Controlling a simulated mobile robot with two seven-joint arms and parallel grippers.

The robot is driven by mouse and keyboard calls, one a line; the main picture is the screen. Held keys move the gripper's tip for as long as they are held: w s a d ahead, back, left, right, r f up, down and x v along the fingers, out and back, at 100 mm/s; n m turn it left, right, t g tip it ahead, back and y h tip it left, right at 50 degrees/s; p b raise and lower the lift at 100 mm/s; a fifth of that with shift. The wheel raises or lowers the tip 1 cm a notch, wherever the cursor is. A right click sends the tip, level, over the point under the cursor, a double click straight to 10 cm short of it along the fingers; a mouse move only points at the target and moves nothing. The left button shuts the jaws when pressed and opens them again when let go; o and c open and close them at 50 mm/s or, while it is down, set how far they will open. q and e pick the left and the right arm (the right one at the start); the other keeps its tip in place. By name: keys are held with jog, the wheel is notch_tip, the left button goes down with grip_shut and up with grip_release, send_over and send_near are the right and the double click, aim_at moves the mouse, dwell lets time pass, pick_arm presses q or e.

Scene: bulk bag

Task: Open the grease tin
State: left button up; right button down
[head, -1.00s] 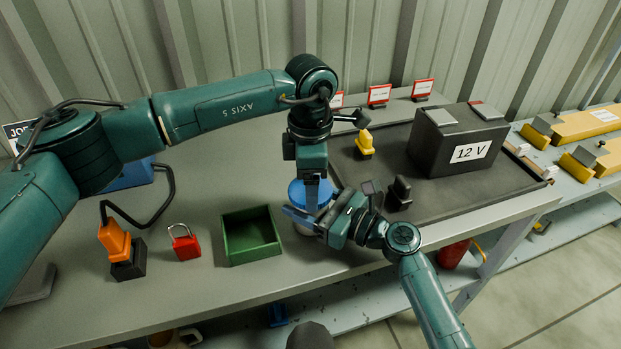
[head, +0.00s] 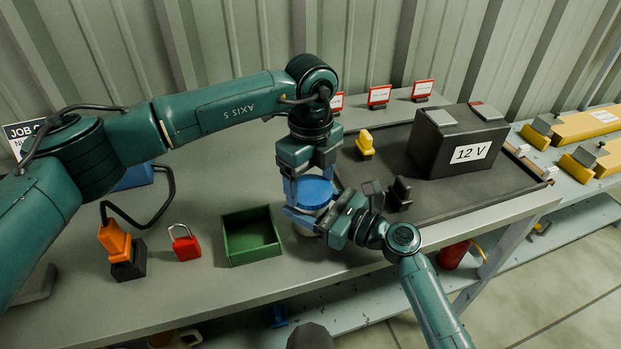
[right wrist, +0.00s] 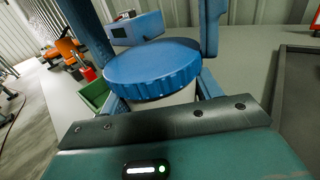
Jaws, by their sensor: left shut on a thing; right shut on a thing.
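The grease tin (head: 303,229) stands upright on the bench, with a ribbed blue lid (head: 314,193) on a pale body. In the right wrist view the lid (right wrist: 152,72) sits level above the body (right wrist: 172,98). My left gripper (head: 312,187) comes down from above, its blue fingers on either side of the lid, shut on it. My right gripper (head: 312,216) reaches in from the right, low down, shut around the tin's body. The lower part of the tin is partly hidden by the right gripper.
A green open box (head: 251,236) and a red padlock (head: 184,243) stand left of the tin. A black 12 V battery (head: 455,145) on a dark mat (head: 480,195) is to the right, with yellow and black clamps nearby. The bench front edge is close.

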pick_arm(q)
jog(key=n, duration=0.4)
jog(key=o, duration=1.1)
jog(key=shift+c, duration=0.2)
